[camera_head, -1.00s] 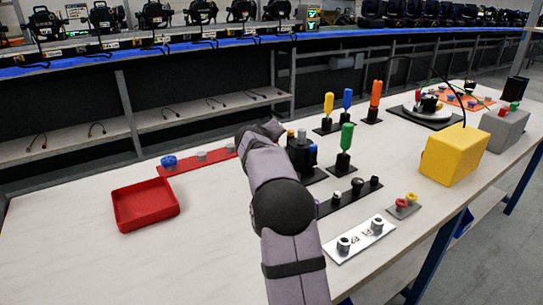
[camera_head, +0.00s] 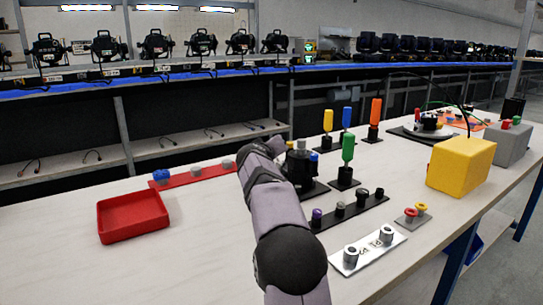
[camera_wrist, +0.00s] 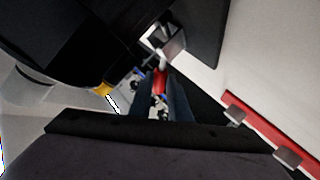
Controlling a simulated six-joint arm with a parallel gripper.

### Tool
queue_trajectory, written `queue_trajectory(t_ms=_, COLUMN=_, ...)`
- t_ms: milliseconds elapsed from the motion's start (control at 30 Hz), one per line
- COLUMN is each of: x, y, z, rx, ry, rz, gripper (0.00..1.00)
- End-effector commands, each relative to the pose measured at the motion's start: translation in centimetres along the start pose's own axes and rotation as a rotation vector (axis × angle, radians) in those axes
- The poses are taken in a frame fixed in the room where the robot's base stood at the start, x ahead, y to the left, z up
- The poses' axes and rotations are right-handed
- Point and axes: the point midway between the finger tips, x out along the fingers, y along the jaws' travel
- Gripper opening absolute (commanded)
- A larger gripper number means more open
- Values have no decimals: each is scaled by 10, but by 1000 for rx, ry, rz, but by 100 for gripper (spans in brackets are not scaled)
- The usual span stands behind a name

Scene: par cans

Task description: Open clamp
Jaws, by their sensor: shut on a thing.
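The black fixture (camera_head: 297,170), which I take to be the clamp's station, stands on the table beside the end of my arm in the head view. My arm hides its left part and also hides my gripper in that view. In the wrist view my gripper (camera_wrist: 165,100) has its two dark fingers close together around a small red piece (camera_wrist: 160,81), likely the clamp's handle. A grey metal part (camera_wrist: 168,42) sits just beyond it against a black body. The clamp's jaw state cannot be made out.
A red tray (camera_head: 133,217) and a red strip (camera_head: 195,173) with knobs lie left of my arm. A black strip (camera_head: 348,213), a white plate (camera_head: 367,250), colored-handled tools (camera_head: 347,147) and a yellow box (camera_head: 461,165) stand to the right.

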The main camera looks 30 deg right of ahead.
Motion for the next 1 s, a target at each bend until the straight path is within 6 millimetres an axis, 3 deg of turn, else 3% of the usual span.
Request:
queue_trajectory(t_ms=233, x=-1, y=0, z=-2, rx=0, ry=4, rz=0, gripper=0)
queue_trajectory(t_ms=267, x=-1, y=0, z=-2, rx=0, ry=4, rz=0, gripper=24)
queue_trajectory(t_ms=300, x=-1, y=0, z=-2, rx=0, ry=4, rz=0, gripper=33)
queue_trajectory(t_ms=333, x=-1, y=0, z=-2, rx=0, ry=4, rz=0, gripper=36)
queue_trajectory(t_ms=733, x=-4, y=0, z=0, rx=0, ry=1, rz=0, gripper=36)
queue_trajectory(t_ms=1000, x=-31, y=-1, z=-1, rx=0, ry=5, rz=-1, gripper=36)
